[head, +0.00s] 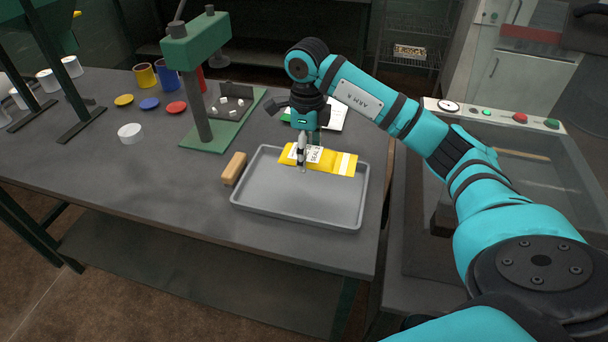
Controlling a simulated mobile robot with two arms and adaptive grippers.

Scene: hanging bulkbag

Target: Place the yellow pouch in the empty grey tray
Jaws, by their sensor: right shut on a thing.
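The yellow pouch (334,163) has a white label and a white stripe. It is at the back part of the grey tray (266,212), over or on its floor; I cannot tell whether it touches. The tray is otherwise empty and lies on the dark table. My right gripper (302,164) points down and is shut on the pouch near its left half, hiding a bit of the label. My left gripper is not in view.
A wooden block (234,168) lies left of the tray. A green press (198,80) stands behind it, with colored lids and a white cup (130,133) farther left. A machine with buttons (520,118) stands to the right. The table's front left is clear.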

